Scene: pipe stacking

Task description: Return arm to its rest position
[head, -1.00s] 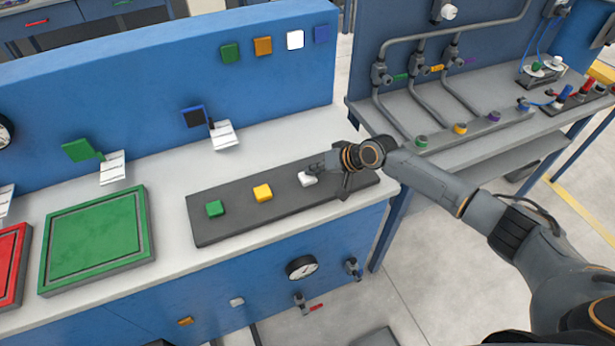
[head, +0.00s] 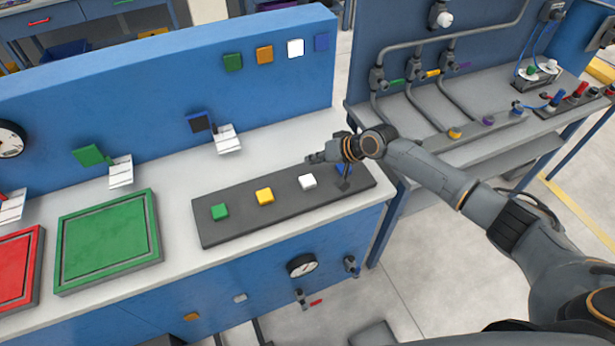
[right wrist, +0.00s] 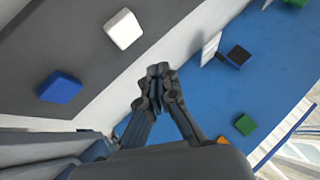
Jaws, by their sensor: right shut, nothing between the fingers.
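My right gripper (head: 316,158) is shut and empty, above the white worktop just behind the dark board (head: 237,229). In the right wrist view its fingertips (right wrist: 158,76) are together with nothing between them. On the board sit a green block (head: 219,211), a yellow block (head: 265,196) and a white block (head: 307,181). A blue block (head: 343,169) sits at the right end, partly hidden by my wrist. The white block (right wrist: 123,29) and blue block (right wrist: 61,87) show clear of the fingers in the right wrist view. My left gripper is not in view.
A blue back panel (head: 150,85) with small coloured squares stands behind the worktop. A green tray (head: 150,235) and a red tray (head: 38,270) lie at the left. A pipe bench (head: 470,150) is close to my right arm. Open floor (head: 430,270) lies in front.

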